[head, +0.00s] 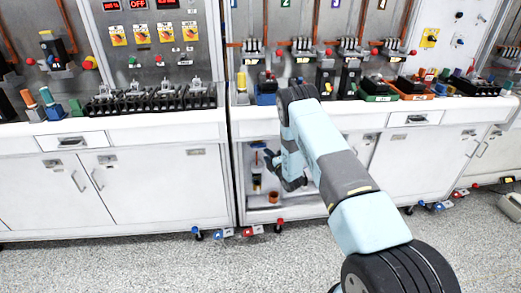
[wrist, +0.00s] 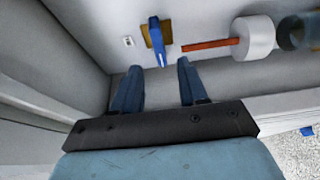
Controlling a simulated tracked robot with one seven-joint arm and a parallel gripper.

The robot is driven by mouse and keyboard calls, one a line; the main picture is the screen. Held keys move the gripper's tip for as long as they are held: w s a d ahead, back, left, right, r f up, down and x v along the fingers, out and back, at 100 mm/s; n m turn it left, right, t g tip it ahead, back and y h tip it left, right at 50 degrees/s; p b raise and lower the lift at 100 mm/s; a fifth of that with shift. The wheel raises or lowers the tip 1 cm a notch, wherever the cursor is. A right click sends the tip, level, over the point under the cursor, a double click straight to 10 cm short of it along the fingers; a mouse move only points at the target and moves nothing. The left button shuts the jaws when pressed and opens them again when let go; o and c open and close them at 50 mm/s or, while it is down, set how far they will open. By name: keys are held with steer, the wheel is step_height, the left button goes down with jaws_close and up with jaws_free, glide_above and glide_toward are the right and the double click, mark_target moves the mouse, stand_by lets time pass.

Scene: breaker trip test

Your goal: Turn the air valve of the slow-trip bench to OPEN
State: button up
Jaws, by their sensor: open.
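In the wrist view, a blue lever (wrist: 157,38) on a brass valve body (wrist: 148,36) sits against the grey inner wall of a cabinet. The lever points down the picture toward my gripper (wrist: 160,67). My gripper's two fingers are spread, one on each side of the lever's lower end, with gaps on both sides. No contact shows. In the head view, my gripper (head: 268,160) is inside the open cabinet bay (head: 240,190) under the middle bench; my arm covers part of the bay. The valve's markings are too small to read.
An orange-red pipe (wrist: 209,45) runs right from near the valve to a white cylinder (wrist: 254,37). A small white plate (wrist: 128,41) is on the wall at left. In the head view, a bottle (head: 256,183) and an orange cup (head: 273,197) stand low in the bay.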

mark_target(260, 147)
steer(key=x, duration=0.7)
steer(key=shift+w+a, duration=0.1)
steer(key=shift+w, duration=0.15)
jaws_close()
